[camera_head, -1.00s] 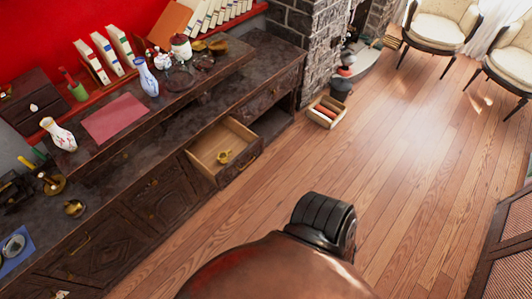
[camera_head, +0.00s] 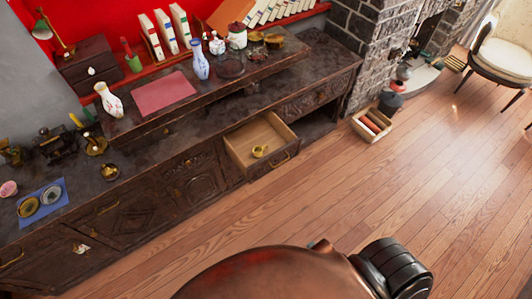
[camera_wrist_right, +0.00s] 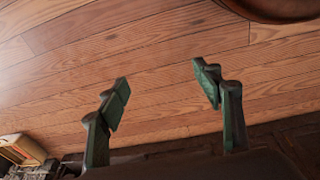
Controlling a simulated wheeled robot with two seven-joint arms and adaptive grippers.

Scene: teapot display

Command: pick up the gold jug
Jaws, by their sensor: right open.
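A small gold vessel (camera_head: 259,151) sits in the open drawer of the dark wooden cabinet in the head view. Another small gold piece (camera_head: 110,172) stands on the cabinet's lower top at the left, and gold pieces (camera_head: 274,41) stand on the raised shelf at the back. They are too small to tell for certain which is the gold jug. My right gripper (camera_wrist_right: 162,82) shows only in the right wrist view. Its green fingers are wide apart and empty, over the wooden floor. My left gripper is not in view.
The drawer (camera_head: 240,158) juts out from the cabinet front. A white vase (camera_head: 111,101) and a blue-patterned vase (camera_head: 200,61) stand on the raised shelf. A box with red rolls (camera_head: 372,125) lies on the floor by the brick wall.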

